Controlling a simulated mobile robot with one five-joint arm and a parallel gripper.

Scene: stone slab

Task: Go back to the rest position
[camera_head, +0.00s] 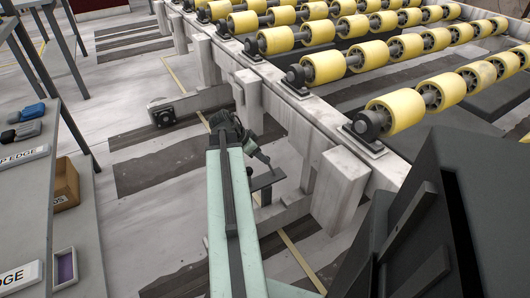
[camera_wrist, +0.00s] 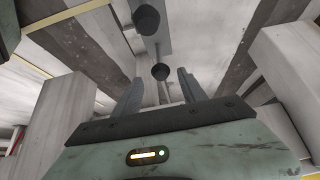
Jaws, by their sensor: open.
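My gripper (camera_wrist: 160,77) shows in the wrist view with its two grey fingers spread apart. It is open and nothing is visibly held between them. Beyond the fingers is a grey bar with dark round knobs (camera_wrist: 147,19); I cannot tell its distance. In the head view my pale green arm reaches forward from the bottom, low between the left shelf and the roller conveyor. My dark wrist is at its far end, close to the conveyor's pale frame. The fingertips are too small to make out there.
The conveyor with yellow rollers (camera_head: 325,67) runs along the right, on a pale frame with legs (camera_head: 339,189). A grey shelf (camera_head: 76,215) on the left bears a cardboard box (camera_head: 66,184) and dark and blue items (camera_head: 27,113). Floor between them is mostly open.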

